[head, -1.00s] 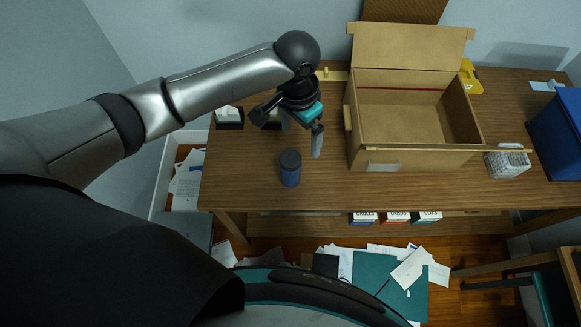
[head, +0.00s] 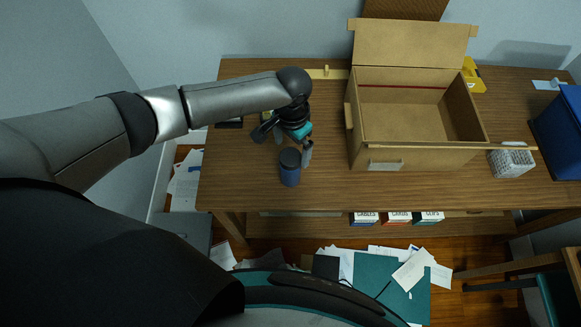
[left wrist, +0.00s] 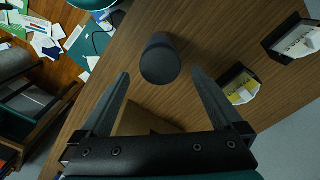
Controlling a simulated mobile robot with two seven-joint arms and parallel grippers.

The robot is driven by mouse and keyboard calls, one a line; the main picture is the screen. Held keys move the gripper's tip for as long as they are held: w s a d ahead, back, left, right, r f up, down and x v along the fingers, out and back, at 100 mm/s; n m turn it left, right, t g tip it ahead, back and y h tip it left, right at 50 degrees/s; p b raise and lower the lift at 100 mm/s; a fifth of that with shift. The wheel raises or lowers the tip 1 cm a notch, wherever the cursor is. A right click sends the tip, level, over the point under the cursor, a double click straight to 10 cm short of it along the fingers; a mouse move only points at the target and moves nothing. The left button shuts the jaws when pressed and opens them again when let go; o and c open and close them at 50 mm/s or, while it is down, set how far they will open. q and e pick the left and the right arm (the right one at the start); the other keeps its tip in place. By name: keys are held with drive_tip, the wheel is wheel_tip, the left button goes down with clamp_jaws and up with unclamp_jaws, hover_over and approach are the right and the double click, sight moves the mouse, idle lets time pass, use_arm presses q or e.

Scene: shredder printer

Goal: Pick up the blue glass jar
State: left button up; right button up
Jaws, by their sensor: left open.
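The blue glass jar (head: 290,172) with a dark lid stands upright on the wooden table, near its front edge. It also shows in the left wrist view (left wrist: 160,60), seen from its lidded end, ahead of the fingertips and between their lines. My left gripper (head: 292,146) is just behind the jar in the head view, with one finger beside its right side. In the left wrist view the gripper (left wrist: 158,75) is open and empty, its two fingers wide apart. I cannot tell whether any finger touches the jar. My right gripper is not in view.
An open cardboard box (head: 385,155) stands right of the jar on the table (head: 330,190). A white basket (head: 511,160) and a blue bin (head: 557,135) are farther right. Two small card holders show in the left wrist view, one holding a yellow item (left wrist: 238,88).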

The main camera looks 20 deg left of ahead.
sight(290, 156)
use_arm(q)
wheel_tip(290, 156, down, 5)
drive_tip(key=shift+s+a+r+b, duration=0.1)
drive_tip(key=shift+s+r+b, duration=0.1)
drive_tip(key=shift+b, duration=0.25)
drive_tip(key=shift+w, duration=0.1)
clamp_jaws()
idle(0.5)
